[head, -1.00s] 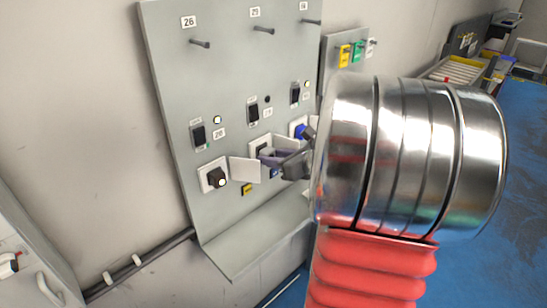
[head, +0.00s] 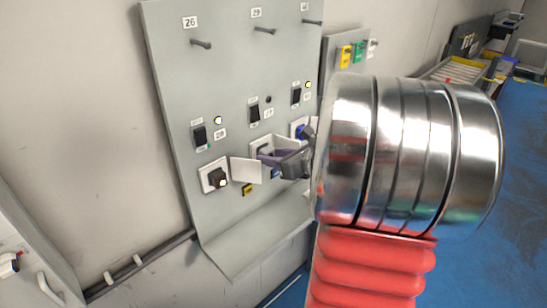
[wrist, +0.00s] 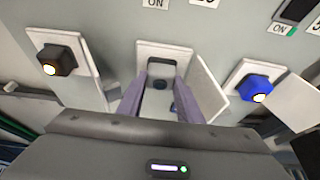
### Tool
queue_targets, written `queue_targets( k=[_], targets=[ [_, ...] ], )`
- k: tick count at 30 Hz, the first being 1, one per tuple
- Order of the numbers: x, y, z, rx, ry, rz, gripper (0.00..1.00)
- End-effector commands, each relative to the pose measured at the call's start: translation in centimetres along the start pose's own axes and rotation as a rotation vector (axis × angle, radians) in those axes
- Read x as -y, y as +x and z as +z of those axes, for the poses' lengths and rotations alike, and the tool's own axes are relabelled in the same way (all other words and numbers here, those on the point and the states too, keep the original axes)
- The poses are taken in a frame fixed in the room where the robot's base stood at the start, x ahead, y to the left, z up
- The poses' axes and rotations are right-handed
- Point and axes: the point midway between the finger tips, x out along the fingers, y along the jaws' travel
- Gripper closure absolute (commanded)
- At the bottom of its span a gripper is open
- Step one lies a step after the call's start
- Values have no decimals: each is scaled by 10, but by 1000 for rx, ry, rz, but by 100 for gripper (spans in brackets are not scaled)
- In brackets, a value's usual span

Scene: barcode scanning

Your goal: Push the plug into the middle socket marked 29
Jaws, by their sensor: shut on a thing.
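The middle socket (head: 257,150) is a white plate on the grey panel below the 29 label (head: 256,13); its white lid stands open to the right. It also shows in the wrist view (wrist: 146,49). My gripper (wrist: 163,66) is right in front of this socket, its two purple fingers shut on the dark plug (wrist: 160,83). The plug is mostly hidden between the fingers, and I cannot tell how deep it sits. In the head view my gripper (head: 267,157) hides much of the socket.
A black plug (head: 217,178) sits in the left socket, beside an open white lid (head: 246,171). A blue plug (wrist: 256,88) sits in the right socket, also with an open lid (wrist: 296,101). Rocker switches are above the sockets; a ledge (head: 245,245) runs along the panel's foot.

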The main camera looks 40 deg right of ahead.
Motion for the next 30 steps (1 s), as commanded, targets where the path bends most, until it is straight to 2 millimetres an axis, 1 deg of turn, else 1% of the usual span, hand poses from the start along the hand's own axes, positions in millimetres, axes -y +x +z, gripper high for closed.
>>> queue_targets(
  k=[8,9,18,26,30],
  targets=[
    [0,4,2,0,0,1,87],
    [0,4,2,0,1,0,66],
    [0,4,2,0,0,-1,46],
    [0,2,1,0,0,-1,46],
    [2,-5,2,1,0,-4,46]
  ],
)
